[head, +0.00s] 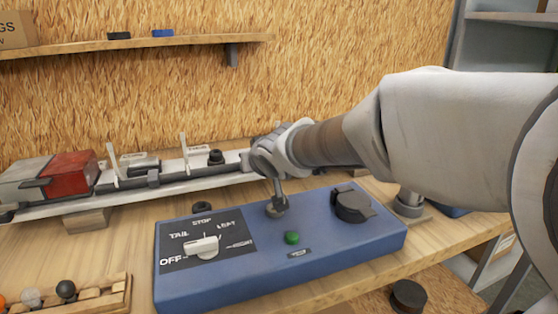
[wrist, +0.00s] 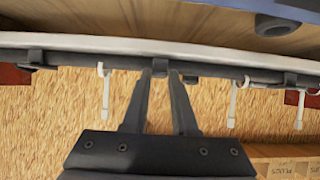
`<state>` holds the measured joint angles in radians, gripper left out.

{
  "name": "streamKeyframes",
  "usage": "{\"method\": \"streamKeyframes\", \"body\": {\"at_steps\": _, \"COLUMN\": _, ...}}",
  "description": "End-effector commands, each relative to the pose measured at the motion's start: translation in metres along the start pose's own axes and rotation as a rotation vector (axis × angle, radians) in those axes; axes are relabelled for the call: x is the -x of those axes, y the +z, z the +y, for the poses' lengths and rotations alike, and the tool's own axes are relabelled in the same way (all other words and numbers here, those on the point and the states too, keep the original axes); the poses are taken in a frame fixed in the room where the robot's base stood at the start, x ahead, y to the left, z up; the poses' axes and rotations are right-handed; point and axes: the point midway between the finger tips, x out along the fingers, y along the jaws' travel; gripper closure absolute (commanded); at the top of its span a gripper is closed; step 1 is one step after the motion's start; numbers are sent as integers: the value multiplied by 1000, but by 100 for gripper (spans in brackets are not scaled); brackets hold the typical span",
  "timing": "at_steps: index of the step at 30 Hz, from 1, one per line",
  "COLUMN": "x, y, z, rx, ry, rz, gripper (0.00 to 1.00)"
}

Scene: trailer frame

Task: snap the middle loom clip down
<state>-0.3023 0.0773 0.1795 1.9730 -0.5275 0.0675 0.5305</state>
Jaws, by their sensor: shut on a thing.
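The loom clips show as white upright levers on the long rail in the head view: a left one (head: 112,162) and a right one (head: 184,152). In the wrist view, several white levers hang from the rail, one left of my fingers (wrist: 104,90) and one to their right (wrist: 233,98). My gripper (wrist: 162,72) has its fingertips at the rail, shut on a small dark block (wrist: 161,66). I cannot tell whether this block is part of the middle clip. In the head view, my arm hides most of my gripper (head: 264,158) and the rail behind it.
A blue control box (head: 300,262) with a dial (head: 202,247), a green button (head: 292,237) and an upright toggle (head: 277,205) stands in front of the rail. A red block (head: 72,172) sits at the rail's left. A wooden rack (head: 90,300) lies front left.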

Motion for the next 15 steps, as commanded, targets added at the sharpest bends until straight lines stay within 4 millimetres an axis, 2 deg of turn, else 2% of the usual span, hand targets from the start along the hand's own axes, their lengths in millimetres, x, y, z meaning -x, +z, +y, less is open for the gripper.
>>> {"method": "streamKeyframes", "body": {"at_steps": 2, "x": 0, "y": 0, "z": 0, "rx": 0, "ry": -1, "rz": 1, "gripper": 100}}
{"method": "streamKeyframes", "body": {"at_steps": 3, "x": 0, "y": 0, "z": 0, "rx": 0, "ry": -1, "rz": 1, "gripper": 67}}
{"method": "streamKeyframes", "body": {"at_steps": 7, "x": 0, "y": 0, "z": 0, "rx": 0, "ry": -1, "rz": 1, "gripper": 44}}
{"method": "streamKeyframes", "body": {"at_steps": 15, "x": 0, "y": 0, "z": 0, "rx": 0, "ry": 0, "rz": 0, "gripper": 44}}
